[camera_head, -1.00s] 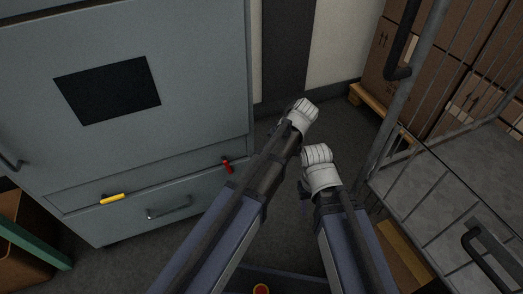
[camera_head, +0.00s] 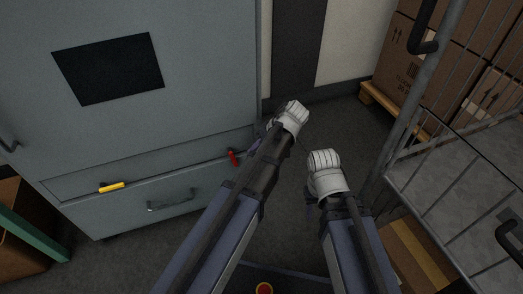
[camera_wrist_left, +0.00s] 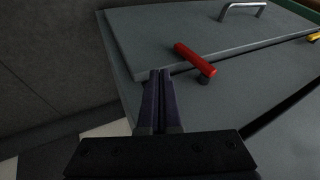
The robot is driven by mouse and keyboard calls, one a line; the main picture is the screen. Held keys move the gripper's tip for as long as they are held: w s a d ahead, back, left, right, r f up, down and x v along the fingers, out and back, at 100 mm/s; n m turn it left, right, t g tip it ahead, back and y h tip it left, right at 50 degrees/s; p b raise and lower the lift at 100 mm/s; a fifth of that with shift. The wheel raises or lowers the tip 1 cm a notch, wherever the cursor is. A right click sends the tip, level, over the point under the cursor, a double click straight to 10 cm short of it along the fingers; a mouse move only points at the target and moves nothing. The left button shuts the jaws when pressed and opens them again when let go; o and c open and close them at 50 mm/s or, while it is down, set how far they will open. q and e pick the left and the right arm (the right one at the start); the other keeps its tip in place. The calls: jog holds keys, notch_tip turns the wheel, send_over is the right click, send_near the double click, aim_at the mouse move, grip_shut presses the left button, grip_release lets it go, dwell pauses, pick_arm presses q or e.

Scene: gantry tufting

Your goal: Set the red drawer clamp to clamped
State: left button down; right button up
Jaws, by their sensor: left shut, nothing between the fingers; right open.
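The red drawer clamp (camera_head: 232,158) is a short red lever at the right of the grey cabinet, by the top edge of the lower drawer (camera_head: 205,190). In the left wrist view the lever (camera_wrist_left: 194,58) lies slanted on a dark pivot, with one end over the drawer front (camera_wrist_left: 165,35). My left gripper (camera_head: 255,144) is mostly hidden behind its wrist in the head view. Its fingers (camera_wrist_left: 160,74) are shut and empty, close beside the red lever, with a gap visible between them. My right gripper (camera_head: 310,193) is open and empty, away from the cabinet, partly hidden by its arm.
A yellow clamp (camera_head: 111,187) sits further left on the same drawer edge. The drawer has a metal handle (camera_head: 170,202). A wire cage cart (camera_head: 450,160) stands at the right, with boxes (camera_head: 425,75) behind. Open floor lies between cabinet and cart.

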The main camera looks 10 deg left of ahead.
aim_at(236, 160)
pick_arm(q)
jog(key=shift+s+a+f, duration=0.2)
jog(key=shift+s+a, duration=0.15)
jog(key=shift+a, duration=0.25)
jog(key=shift+s+a+f, duration=0.2)
jog(key=shift+s+a, duration=0.2)
jog(key=shift+a, duration=0.2)
jog(key=shift+s+a+f, duration=0.2)
jog(key=shift+s+a, duration=0.15)
jog(key=shift+a, duration=0.25)
pick_arm(e)
jog(key=shift+f, duration=0.6)
pick_arm(q)
jog(key=shift+s+a+f+b, duration=0.3)
jog(key=shift+a+f+b, duration=0.2)
jog(key=shift+b, duration=0.25)
pick_arm(e)
jog(key=shift+f, duration=0.45)
pick_arm(q)
jog(key=shift+r, duration=0.1)
